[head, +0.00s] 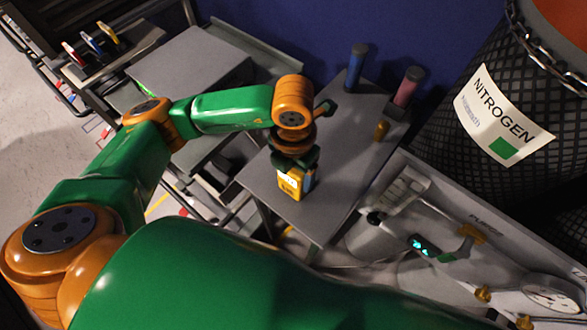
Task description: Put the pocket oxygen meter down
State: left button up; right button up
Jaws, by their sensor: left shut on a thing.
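The pocket oxygen meter (289,186) is a small yellow device with a pale face, at the middle of the view. My left gripper (294,164) is shut on its upper end from above. The meter is upright over the front part of a grey table (327,204). I cannot tell whether its lower end touches the table top. The gripper's fingers are dark and partly hidden by the orange wrist. My right gripper is not in view.
A blue cylinder (355,68), a pink cylinder (408,87) and a small yellow object (381,130) stand toward the table's back. A netted nitrogen tank (470,150) and a panel with gauges (450,235) bound the right side. The table's middle is clear.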

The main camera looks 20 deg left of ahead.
pick_arm(q)
jog(key=shift+f, duration=0.2)
jog(key=o, duration=1.6)
jog(key=shift+c, duration=0.2)
jog(key=shift+r+p, duration=0.3)
jog(key=shift+r, duration=0.15)
jog(key=shift+r+b, duration=0.3)
jog(key=shift+r, duration=0.1)
notch_tip(320, 180, up, 11)
jog(key=shift+f, duration=0.1)
jog(key=shift+s, duration=0.1)
